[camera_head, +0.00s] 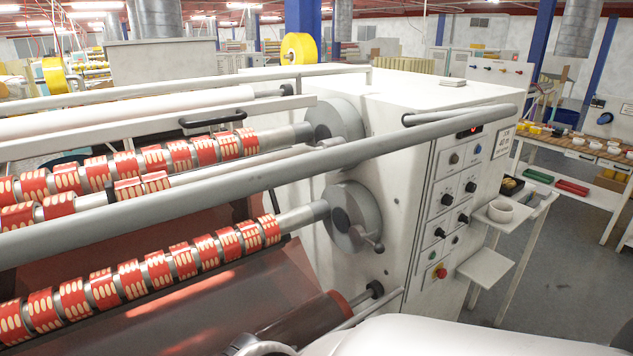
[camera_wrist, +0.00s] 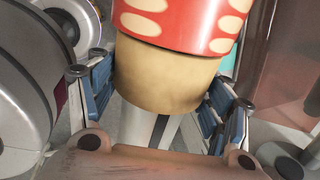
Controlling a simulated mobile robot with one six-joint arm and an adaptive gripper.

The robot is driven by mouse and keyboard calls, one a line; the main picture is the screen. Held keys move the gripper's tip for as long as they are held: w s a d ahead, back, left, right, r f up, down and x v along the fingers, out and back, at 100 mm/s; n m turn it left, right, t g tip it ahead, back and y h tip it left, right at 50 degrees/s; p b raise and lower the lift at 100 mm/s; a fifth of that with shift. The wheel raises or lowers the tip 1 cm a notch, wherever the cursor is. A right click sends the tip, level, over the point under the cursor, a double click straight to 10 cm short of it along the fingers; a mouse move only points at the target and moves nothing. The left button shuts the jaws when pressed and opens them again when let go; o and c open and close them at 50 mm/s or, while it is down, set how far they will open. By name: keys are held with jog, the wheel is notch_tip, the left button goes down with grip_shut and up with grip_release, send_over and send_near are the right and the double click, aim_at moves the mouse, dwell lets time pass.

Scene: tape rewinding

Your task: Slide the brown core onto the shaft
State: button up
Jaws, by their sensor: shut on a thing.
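In the wrist view, my gripper (camera_wrist: 160,82) has its blue-padded fingers on either side of a tan-brown core (camera_wrist: 168,88) and is shut on it. The core lies right against a red tape roll with cream ovals (camera_wrist: 180,22); I cannot tell whether there is a gap. A pale grey bar (camera_wrist: 150,128) shows below the core; I cannot tell if it is the shaft. In the head view, the lower shaft (camera_head: 302,217) runs into a round grey hub and carries several red rolls (camera_head: 158,271). The gripper and brown core are not discernible there.
A thick grey rail (camera_head: 270,178) crosses in front of the upper shaft (camera_head: 285,136). The machine's control panel (camera_head: 455,195) stands right of the hubs, with small shelves (camera_head: 487,266) beside it. In the wrist view, a large grey disc (camera_wrist: 25,90) is close on the left.

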jog(key=shift+s+f+b, duration=0.1)
jog(key=shift+f+b, duration=0.05)
jog(key=shift+b, duration=0.15)
dwell(0.4)
jog(key=o, duration=1.1)
jog(key=shift+a, duration=0.1)
jog(key=r, duration=0.4)
jog(key=s+r, duration=0.1)
jog(key=r, duration=0.3)
jog(key=s+r, duration=0.1)
jog(key=r, duration=0.3)
jog(key=shift+s+d, duration=0.1)
jog(key=shift+d, duration=0.3)
jog(key=d+n, duration=0.5)
jog(key=d, duration=0.2)
jog(key=d+n+t, duration=0.1)
jog(key=d+n, duration=0.4)
jog(key=d, duration=0.3)
jog(key=s+d+n+t, duration=0.1)
jog(key=d+n, duration=0.3)
jog(key=d, duration=0.4)
jog(key=shift+s+d+r+n+h, duration=0.1)
jog(key=shift+d+r+n+h, duration=0.05)
jog(key=shift+r+n+h, duration=0.2)
